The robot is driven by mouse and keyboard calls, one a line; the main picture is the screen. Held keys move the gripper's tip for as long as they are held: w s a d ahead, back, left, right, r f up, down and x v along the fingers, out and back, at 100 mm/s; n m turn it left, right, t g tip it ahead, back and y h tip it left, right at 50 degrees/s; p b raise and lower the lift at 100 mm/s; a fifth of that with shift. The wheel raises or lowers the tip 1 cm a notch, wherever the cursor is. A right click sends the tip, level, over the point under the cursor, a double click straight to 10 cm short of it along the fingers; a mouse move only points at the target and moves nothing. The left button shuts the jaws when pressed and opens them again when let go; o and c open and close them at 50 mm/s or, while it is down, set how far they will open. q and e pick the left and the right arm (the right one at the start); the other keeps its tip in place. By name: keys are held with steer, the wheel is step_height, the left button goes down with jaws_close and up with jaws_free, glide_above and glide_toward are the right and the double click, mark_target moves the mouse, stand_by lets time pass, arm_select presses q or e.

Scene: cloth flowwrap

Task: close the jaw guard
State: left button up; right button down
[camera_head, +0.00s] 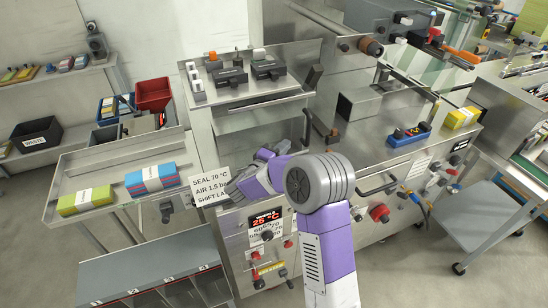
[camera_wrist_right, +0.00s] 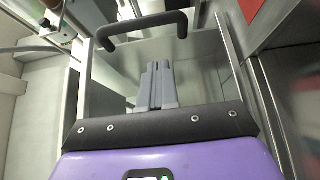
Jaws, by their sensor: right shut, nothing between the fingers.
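A dark handle (camera_head: 307,126) also shows upright on the machine in the head view. I cannot tell for sure which panel is the jaw guard. My left gripper is out of view.
Left of the machine, a steel table (camera_head: 112,170) carries yellow and blue-red cloth packs. A red bin (camera_head: 153,94) stands behind it. A control panel (camera_head: 266,222) reads 25 °C below my gripper. A blue tray (camera_head: 409,136) sits on the right deck.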

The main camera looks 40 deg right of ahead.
mark_target(298, 143)
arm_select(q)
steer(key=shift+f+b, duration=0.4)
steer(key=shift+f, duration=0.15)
arm_select(e)
steer(key=d, duration=0.2)
steer(key=s+d, duration=0.1)
steer(key=d, duration=0.2)
